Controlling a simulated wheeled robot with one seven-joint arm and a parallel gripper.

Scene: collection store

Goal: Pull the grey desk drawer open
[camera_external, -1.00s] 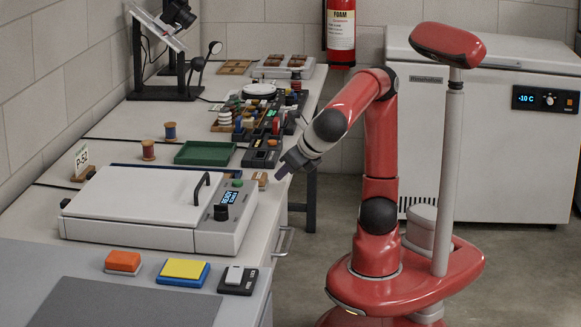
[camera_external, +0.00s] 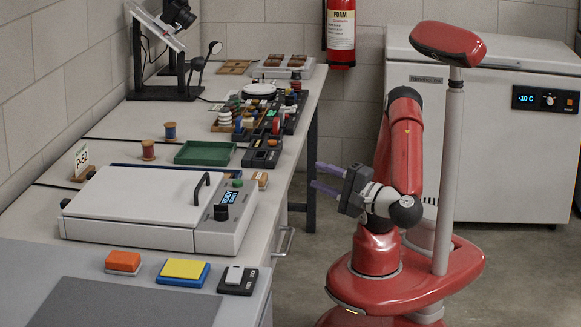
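The grey desk drawer shows only as a narrow, edge-on front below the right edge of the desk, with its metal bar handle (camera_external: 288,241) sticking out to the right. I cannot make out a gap around the drawer; most of its front is hidden by the viewing angle. My gripper (camera_external: 314,177) is in front of my body, to the right of the desk edge and higher in the picture than the handle. Its two purple fingers point left and stand apart, with nothing between them. It is apart from the handle.
The desk carries a white lidded machine (camera_external: 140,205), a green tray (camera_external: 205,153), thread spools, and several small blocks and tools. A white freezer (camera_external: 480,140) stands behind me. A red extinguisher (camera_external: 341,35) hangs on the back wall. The floor between desk and base is clear.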

